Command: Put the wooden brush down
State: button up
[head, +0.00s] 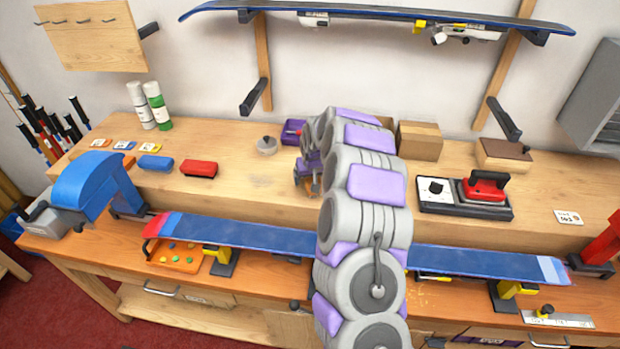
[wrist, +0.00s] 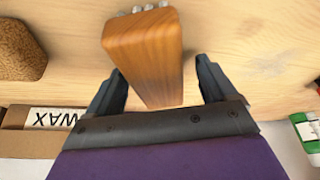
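The wooden brush (wrist: 147,58) shows in the wrist view as a smooth brown block with pale bristles at its top edge. It lies between the two fingers of my gripper (wrist: 162,88), with a clear gap on the right; on the left the finger overlaps its edge in the picture. The fingers are spread apart and do not look closed on it. The pale wooden bench top (wrist: 250,30) is behind the brush; whether the brush touches it I cannot tell.
In the wrist view a box marked WAX (wrist: 45,118), a brown cork-like block (wrist: 20,50) and a green-white bottle (wrist: 306,132) lie around. In the head view a purple bin (head: 292,132), a round tin (head: 267,146) and a cardboard box (head: 418,141) stand close by.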

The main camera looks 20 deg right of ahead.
jog(key=p+v, duration=0.1)
jog(key=v, duration=0.9)
jog(key=shift+s+r+p, duration=0.1)
jog(key=shift+r+p, duration=0.2)
jog(key=shift+p, duration=0.05)
jog(key=s+a+r+n+g, duration=0.1)
jog(key=s+a+r, duration=0.2)
jog(key=s+a, duration=0.25)
jog(key=s+a+r+g+y, duration=0.1)
jog(key=s+a+r, duration=0.25)
jog(key=s, duration=0.35)
jog(key=s+a+r+n+g, duration=0.1)
jog(key=s+a+r, duration=0.1)
jog(key=s+a, duration=0.4)
jog(key=s+a+g, duration=0.1)
jog(key=s, duration=1.3)
jog(key=s+a+g, duration=0.2)
jog(key=s, duration=1.2)
jog(key=shift+a+r, duration=0.3)
jog(key=shift+r, duration=0.15)
jog(key=shift+w, duration=0.1)
